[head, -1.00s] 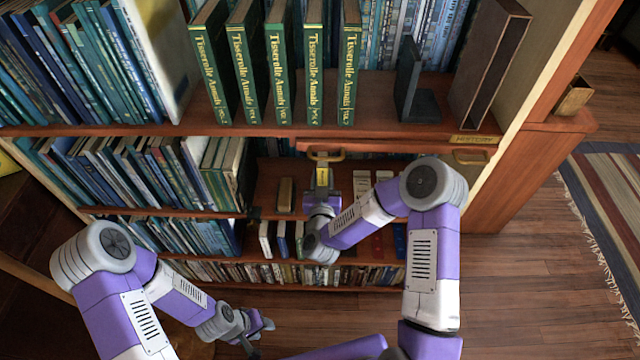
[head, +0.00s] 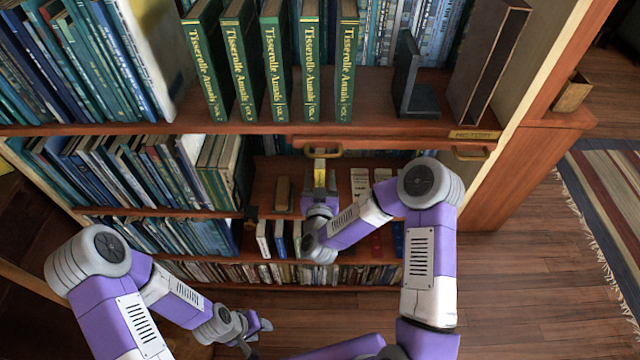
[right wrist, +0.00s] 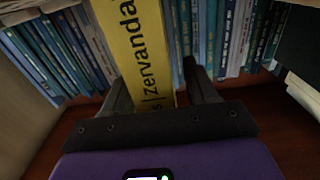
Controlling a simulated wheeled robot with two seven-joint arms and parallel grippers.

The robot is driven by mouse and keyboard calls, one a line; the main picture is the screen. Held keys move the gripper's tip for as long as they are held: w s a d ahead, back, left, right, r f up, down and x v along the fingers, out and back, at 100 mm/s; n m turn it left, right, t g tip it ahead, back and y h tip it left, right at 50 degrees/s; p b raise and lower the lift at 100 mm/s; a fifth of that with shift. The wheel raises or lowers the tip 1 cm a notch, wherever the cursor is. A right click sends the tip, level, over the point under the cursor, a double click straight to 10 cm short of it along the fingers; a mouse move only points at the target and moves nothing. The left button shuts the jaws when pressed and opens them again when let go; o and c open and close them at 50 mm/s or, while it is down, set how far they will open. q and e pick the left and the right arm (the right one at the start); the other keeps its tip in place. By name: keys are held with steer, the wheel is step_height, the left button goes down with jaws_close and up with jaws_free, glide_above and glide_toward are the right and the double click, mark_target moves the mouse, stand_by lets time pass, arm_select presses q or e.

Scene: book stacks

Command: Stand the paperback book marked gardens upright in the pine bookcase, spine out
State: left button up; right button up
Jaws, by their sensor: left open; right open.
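A yellow book (head: 320,172) stands out in the bookcase (head: 200,129), in the bay below the green volumes. In the right wrist view its yellow spine (right wrist: 137,45) faces me and reads "s | zervanda"; the rest of the lettering is hidden, so I cannot read the full title. It looks upright. My right gripper (head: 319,192) is at the book, its open fingers (right wrist: 160,92) on either side of the spine's lower end. My left gripper (head: 256,333) is open and empty, low in front of the bookcase.
Green Tisserolle Annals volumes (head: 345,60) and a dark bookend (head: 408,80) stand on the shelf above. Drawer handles (head: 470,154) jut out under that shelf. A small brown object (head: 283,194) stands left of my right gripper.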

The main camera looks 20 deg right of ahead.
steer(key=v, duration=1.2)
steer(key=shift+r+b, duration=0.15)
steer(key=shift+b, duration=0.15)
steer(key=s+a+f+g+y, duration=0.1)
steer(key=s+f+g+y, duration=0.2)
steer(key=f, duration=0.6)
steer(key=s+f+g+y, duration=0.1)
steer(key=f+g+y, duration=0.2)
steer(key=f+g, duration=0.35)
steer(key=s+a+f+g+y, duration=0.1)
steer(key=s+f+g+y, duration=0.2)
steer(key=s+f+g, duration=0.4)
steer(key=s+f, duration=0.2)
steer(key=s, duration=0.4)
steer(key=shift+a+n, duration=0.3)
steer(key=shift+a, duration=0.05)
steer(key=shift+g, duration=0.25)
